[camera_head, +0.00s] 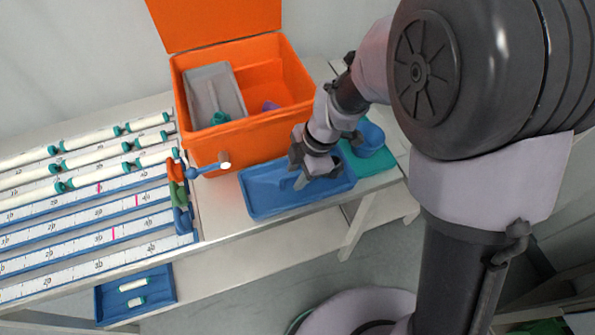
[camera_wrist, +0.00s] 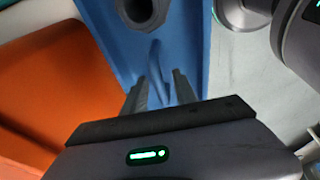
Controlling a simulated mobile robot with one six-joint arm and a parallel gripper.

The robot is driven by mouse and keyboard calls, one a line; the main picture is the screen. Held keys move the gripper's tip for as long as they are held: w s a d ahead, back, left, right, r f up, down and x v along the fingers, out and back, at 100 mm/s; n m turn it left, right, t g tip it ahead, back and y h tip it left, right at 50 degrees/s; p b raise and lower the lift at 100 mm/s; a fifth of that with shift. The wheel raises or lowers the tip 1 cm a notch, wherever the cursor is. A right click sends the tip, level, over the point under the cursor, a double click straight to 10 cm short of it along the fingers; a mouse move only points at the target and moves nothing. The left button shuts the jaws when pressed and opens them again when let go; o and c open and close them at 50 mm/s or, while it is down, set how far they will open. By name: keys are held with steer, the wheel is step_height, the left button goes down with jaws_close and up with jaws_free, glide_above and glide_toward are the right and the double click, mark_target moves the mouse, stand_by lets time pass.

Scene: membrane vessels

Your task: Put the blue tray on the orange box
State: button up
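The blue tray (camera_head: 260,203) lies on the white table in front of the orange box (camera_head: 247,138). The box is open, with its orange lid raised at the back. My gripper (camera_head: 301,178) is low over the tray and hides part of it. In the wrist view, the fingers (camera_wrist: 160,92) stand apart on either side of a thin raised blue piece of the tray (camera_wrist: 110,18). Gaps show beside this piece, and I cannot tell if either finger touches it. The orange box (camera_wrist: 50,95) fills the left of the wrist view.
A grey bin (camera_head: 214,88) and a purple item (camera_head: 270,105) are inside the box. A blue bowl (camera_head: 369,138) on a teal mat (camera_head: 380,172) stands close right of the tray. White membrane tubes (camera_head: 85,160) and ruled strips fill the table's left.

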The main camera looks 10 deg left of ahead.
steer(key=p+v, duration=0.4)
steer(key=v, duration=0.8)
steer(key=shift+r+p, duration=0.3)
steer(key=shift+p, duration=0.05)
